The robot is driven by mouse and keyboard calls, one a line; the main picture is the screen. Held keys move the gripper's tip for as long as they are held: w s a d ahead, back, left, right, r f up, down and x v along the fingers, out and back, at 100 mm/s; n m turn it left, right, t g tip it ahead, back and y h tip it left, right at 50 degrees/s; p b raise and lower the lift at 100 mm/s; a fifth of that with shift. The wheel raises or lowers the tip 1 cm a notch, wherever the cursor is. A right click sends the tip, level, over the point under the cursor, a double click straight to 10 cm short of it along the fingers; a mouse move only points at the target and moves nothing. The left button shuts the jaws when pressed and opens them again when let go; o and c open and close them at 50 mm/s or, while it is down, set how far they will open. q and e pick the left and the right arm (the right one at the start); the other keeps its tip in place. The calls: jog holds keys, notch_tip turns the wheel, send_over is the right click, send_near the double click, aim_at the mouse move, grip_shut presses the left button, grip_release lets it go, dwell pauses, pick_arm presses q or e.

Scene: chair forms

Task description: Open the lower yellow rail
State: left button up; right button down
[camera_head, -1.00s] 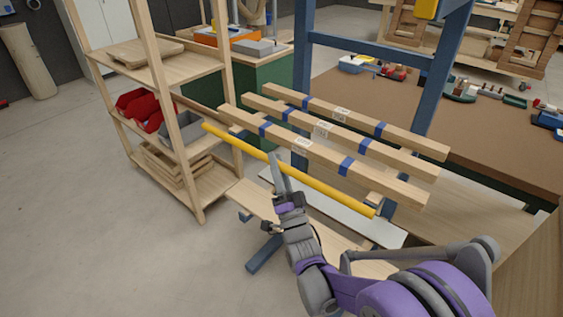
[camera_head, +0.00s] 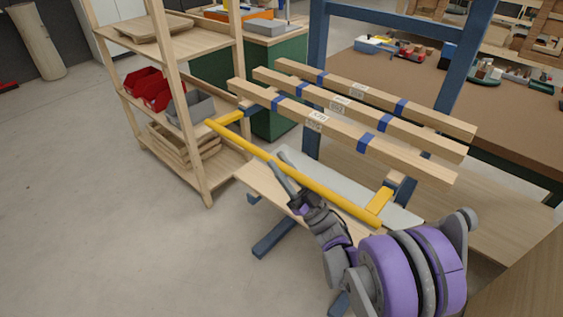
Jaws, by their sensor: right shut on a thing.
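The lower yellow rail (camera_head: 330,193) is a long yellow bar running from centre left down to the right, below the wooden beams. Two short yellow side arms, at its left end (camera_head: 229,118) and right end (camera_head: 379,201), join it toward the blue frame. It stands out from the frame. My right gripper (camera_head: 281,164) is shut on the rail, left of its middle, with my purple and grey arm coming from the lower right. The fingers partly cover the rail. My left gripper is not in view.
Three wooden beams with blue bands (camera_head: 330,128) lie above and behind the rail on the blue frame (camera_head: 318,45). A wooden shelf (camera_head: 190,140) with red bins stands close to the rail's left end. The floor (camera_head: 90,230) at lower left is clear.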

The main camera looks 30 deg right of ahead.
jog(key=shift+f+n+g+y, duration=0.25)
jog(key=shift+n+g+y, duration=0.25)
jog(key=shift+n+y, duration=0.35)
jog(key=shift+h, duration=0.25)
jog(key=c, duration=0.7)
grip_release()
jog(key=v, duration=1.1)
jog(key=shift+w, duration=0.15)
